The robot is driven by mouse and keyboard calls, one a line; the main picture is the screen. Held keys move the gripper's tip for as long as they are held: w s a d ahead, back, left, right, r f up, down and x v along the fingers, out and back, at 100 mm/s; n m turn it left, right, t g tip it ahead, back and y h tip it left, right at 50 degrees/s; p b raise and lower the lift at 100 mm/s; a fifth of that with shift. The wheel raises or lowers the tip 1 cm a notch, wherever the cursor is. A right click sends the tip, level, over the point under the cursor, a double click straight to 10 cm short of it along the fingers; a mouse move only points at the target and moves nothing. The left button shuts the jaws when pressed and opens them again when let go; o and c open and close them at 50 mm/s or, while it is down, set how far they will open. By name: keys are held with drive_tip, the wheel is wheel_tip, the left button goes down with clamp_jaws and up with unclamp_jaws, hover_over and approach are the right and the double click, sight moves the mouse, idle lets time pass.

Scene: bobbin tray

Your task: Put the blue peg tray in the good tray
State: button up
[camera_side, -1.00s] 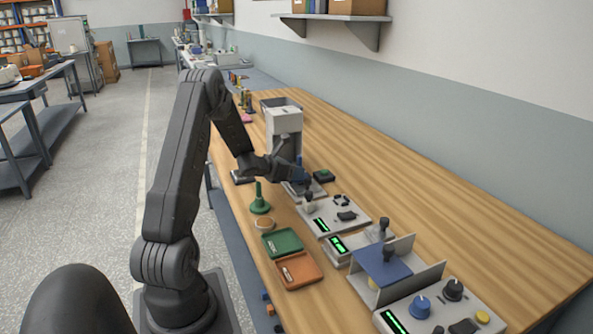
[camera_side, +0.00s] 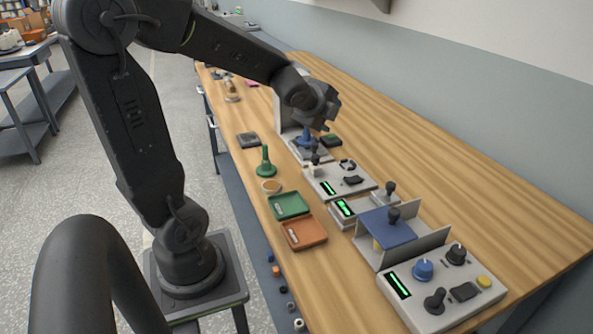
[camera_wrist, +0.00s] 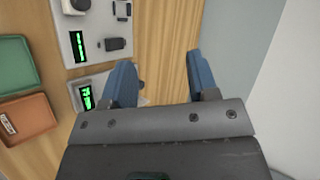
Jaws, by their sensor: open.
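My gripper (camera_side: 305,139) is open over the middle of the bench, its blue fingers pointing down. In the wrist view, nothing shows between its fingertips (camera_wrist: 158,68) but bench. A green tray (camera_side: 289,205) and an orange tray (camera_side: 304,233) lie side by side at the front edge, both also at the left of the wrist view; their labels are too small to read. I cannot pick out the blue peg tray for sure. A blue plate (camera_side: 385,227) sits between two upright grey walls.
A green stand with an upright post (camera_side: 265,163) and a round tan piece (camera_side: 270,187) stand behind the green tray. Grey panels with knobs (camera_side: 340,180) (camera_side: 440,290) line the bench. A dark square pad (camera_side: 248,140) lies further back. The right side of the bench is bare.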

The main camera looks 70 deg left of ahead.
drive_tip(key=s+d+n+h, duration=0.1)
drive_tip(key=s+d+n, duration=0.2)
drive_tip(key=d, duration=0.2)
drive_tip(key=s+d+r+n+g+h, duration=0.1)
drive_tip(key=s+d+n, duration=0.1)
drive_tip(key=d, duration=0.3)
drive_tip(key=shift+s+d+r+n, duration=0.15)
drive_tip(key=shift+s+r+n, duration=0.2)
drive_tip(key=shift+n, duration=0.35)
drive_tip(key=s+d+n+g+h, duration=0.1)
drive_tip(key=s+d+n, duration=0.1)
drive_tip(key=s+d, duration=0.1)
drive_tip(key=s+d+n+h, duration=0.1)
drive_tip(key=s+d+n, duration=0.1)
drive_tip(key=s+d, duration=0.1)
drive_tip(key=s+d+f+n+g+h, duration=0.1)
drive_tip(key=s+d+n, duration=0.1)
drive_tip(key=s+d, duration=0.2)
drive_tip(key=shift+s+g+h, duration=0.15)
drive_tip(key=shift+g+h, duration=0.15)
drive_tip(key=shift+h, duration=0.1)
drive_tip(key=shift+c, duration=0.6)
drive_tip(key=shift+r, duration=0.1)
